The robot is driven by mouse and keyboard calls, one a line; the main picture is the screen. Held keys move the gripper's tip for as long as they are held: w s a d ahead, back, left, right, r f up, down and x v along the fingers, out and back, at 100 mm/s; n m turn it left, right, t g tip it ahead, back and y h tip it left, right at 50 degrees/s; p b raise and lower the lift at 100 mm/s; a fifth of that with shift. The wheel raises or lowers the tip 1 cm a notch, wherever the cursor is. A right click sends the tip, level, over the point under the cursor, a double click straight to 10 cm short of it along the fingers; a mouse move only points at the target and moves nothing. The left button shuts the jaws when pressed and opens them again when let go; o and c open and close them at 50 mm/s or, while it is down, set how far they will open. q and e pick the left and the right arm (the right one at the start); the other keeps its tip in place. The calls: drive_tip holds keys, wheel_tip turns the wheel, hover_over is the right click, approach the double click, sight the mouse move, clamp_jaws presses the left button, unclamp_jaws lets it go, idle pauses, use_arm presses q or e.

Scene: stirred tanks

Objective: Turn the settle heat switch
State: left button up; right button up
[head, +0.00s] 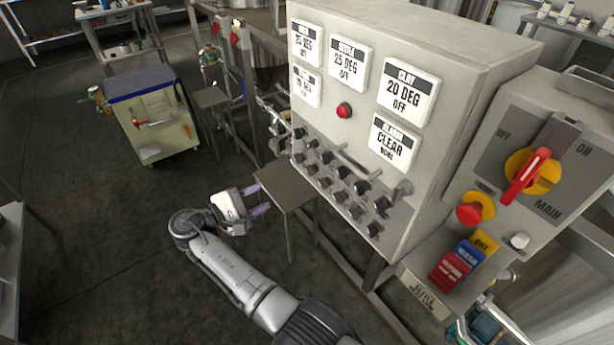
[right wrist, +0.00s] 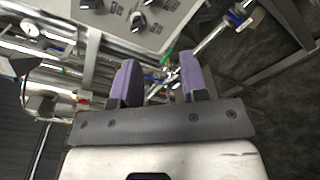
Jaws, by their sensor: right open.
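The grey control panel (head: 420,215) carries rows of black knobs (head: 361,187) below its displays. Their labels are too small to read, so I cannot tell which one is the settle heat switch. The settle display (head: 349,62) reads 25 DEG, OFF. My right gripper (head: 256,199) is open and empty, left of the panel and apart from the knobs, near a small grey shelf. In the right wrist view its two purple fingers (right wrist: 160,85) stand apart, with a few panel knobs (right wrist: 137,20) beyond them. My left gripper is not in view.
At right is a main switch (head: 527,176) with a red handle, and a red button (head: 468,214). A cart (head: 150,115) stands back left.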

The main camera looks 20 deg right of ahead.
sight(308, 172)
drive_tip(key=w+d+n+b, duration=0.1)
drive_tip(key=d, duration=0.3)
drive_tip(key=w+d+r+n+b, duration=0.1)
drive_tip(key=d, duration=0.4)
drive_tip(key=w+d+n+h+b, duration=0.1)
drive_tip(key=d, duration=0.3)
drive_tip(key=shift+d+r+g, duration=0.2)
drive_tip(key=shift+d+g, duration=0.1)
drive_tip(key=shift+c, duration=0.8)
drive_tip(key=c, duration=0.5)
